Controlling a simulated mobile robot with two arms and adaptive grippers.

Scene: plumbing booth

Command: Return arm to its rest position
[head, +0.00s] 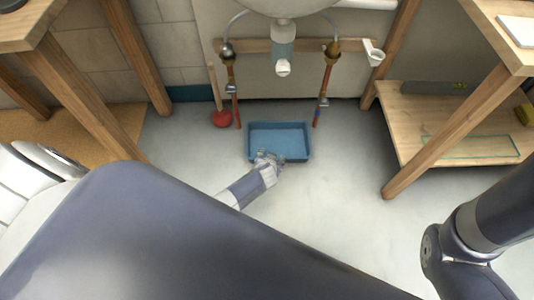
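My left arm's large dark grey link fills the lower left and bottom middle of the head view. Beyond it, its forearm reaches to my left gripper (268,160), which is small and far down. The gripper is at the front rim of a blue tray (297,155) on the floor and overlaps it in the picture. I cannot tell whether they touch, or whether the fingers are open or shut. Part of my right arm shows at the lower right; its gripper is out of view.
Above the tray are a white drain pipe (283,45) and two supply pipes, one on each side. A red plunger (221,118) stands left of the tray. Wooden benches stand left and right; the right one (392,178) has a low shelf. Grey floor (350,215) is clear between.

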